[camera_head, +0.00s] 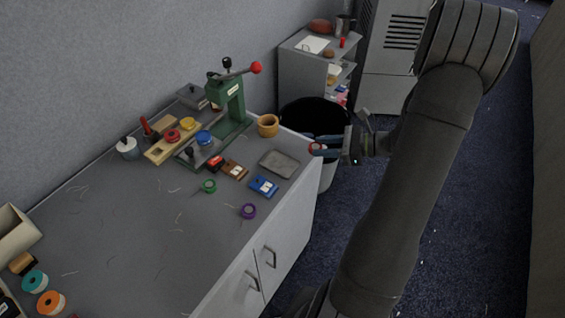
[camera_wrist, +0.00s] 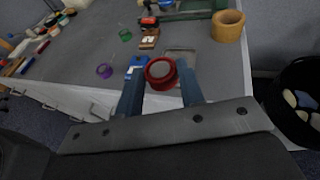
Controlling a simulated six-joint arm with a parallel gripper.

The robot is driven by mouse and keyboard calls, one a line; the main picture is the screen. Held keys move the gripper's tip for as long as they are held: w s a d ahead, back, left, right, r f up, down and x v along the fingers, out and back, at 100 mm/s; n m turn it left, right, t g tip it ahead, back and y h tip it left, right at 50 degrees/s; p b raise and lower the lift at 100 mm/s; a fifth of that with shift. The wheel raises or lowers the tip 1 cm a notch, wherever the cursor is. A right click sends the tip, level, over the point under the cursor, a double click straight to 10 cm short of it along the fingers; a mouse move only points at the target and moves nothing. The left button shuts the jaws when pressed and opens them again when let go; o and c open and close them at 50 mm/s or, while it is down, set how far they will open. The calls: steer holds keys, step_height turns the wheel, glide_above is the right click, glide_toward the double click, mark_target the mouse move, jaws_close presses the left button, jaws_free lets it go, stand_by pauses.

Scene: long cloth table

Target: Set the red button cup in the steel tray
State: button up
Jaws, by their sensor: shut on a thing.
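My gripper (camera_head: 318,148) is shut on the red button cup (camera_head: 316,148), a small round red cup with a greyish centre. In the wrist view the red button cup (camera_wrist: 161,73) sits between my two blue fingertips (camera_wrist: 162,80). The steel tray (camera_head: 279,163) is a shallow grey rectangle near the table's right edge. My gripper is to the right of the tray in the head view, apart from it. In the wrist view the steel tray (camera_wrist: 182,58) lies beyond the cup, which hides part of it.
A tan cup (camera_head: 268,125) stands behind the tray, and a blue box (camera_head: 263,186) lies in front of it. A green press (camera_head: 229,100) stands farther back. A black bin (camera_head: 315,117) is beyond the table's right end. The table's left middle is mostly clear.

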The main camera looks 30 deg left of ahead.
glide_above(287, 165)
step_height(287, 165, down, 6)
steer(key=shift+d+f, duration=0.15)
steer(key=shift+f, duration=2.15)
steer(key=shift+f, duration=0.2)
steer(key=o, duration=0.8)
steer(key=shift+c, duration=0.2)
steer(key=shift+r, duration=0.1)
